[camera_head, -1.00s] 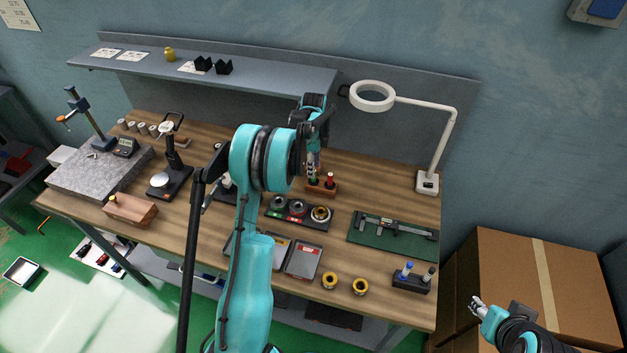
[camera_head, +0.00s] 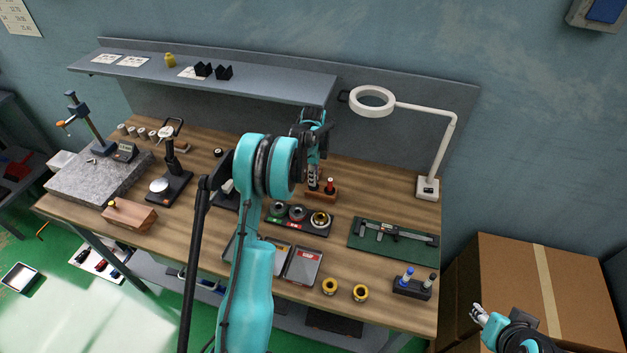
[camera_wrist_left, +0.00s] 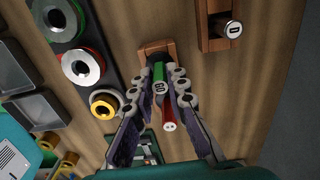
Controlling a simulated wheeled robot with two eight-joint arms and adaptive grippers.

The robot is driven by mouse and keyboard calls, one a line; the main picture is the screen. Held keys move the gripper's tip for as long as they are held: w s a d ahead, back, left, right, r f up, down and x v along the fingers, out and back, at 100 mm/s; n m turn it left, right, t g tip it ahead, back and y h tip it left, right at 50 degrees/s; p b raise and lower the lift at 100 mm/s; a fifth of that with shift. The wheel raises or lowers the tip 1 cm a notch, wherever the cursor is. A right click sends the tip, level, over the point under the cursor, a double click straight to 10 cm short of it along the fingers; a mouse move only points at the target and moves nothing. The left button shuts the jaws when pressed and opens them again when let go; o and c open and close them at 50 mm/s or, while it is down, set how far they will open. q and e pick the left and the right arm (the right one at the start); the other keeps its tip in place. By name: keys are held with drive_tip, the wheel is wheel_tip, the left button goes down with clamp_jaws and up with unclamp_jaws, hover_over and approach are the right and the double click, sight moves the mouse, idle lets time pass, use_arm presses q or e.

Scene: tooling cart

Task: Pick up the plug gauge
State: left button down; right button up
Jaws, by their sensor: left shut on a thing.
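A plug gauge with a green end (camera_wrist_left: 160,86) stands at a wooden stand (camera_wrist_left: 152,46) in the left wrist view. My left gripper (camera_wrist_left: 168,76) is shut on it, with the fingertips on both sides. In the head view my left gripper (camera_head: 314,182) is over the wooden stand (camera_head: 322,197), beside the red end (camera_head: 330,186); the green end is mostly hidden by the fingers. My right gripper (camera_head: 476,309) hangs off the bench at the lower right, too small to judge.
Ring gauges in a dark tray (camera_head: 290,222) lie in front of the stand. A caliper on a green mat (camera_head: 370,241) and a lamp (camera_head: 428,187) are to the right. In the left wrist view, another wooden block (camera_wrist_left: 214,42) is near the held gauge. A shelf (camera_head: 270,84) overhangs behind.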

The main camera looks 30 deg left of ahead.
use_arm(q)
wheel_tip(320, 180, up, 32)
drive_tip(key=p, duration=0.7)
drive_tip(key=shift+r+p, duration=0.2)
drive_tip(key=shift+p, duration=0.2)
use_arm(e)
wheel_tip(320, 180, up, 8)
drive_tip(key=shift+f, duration=0.1)
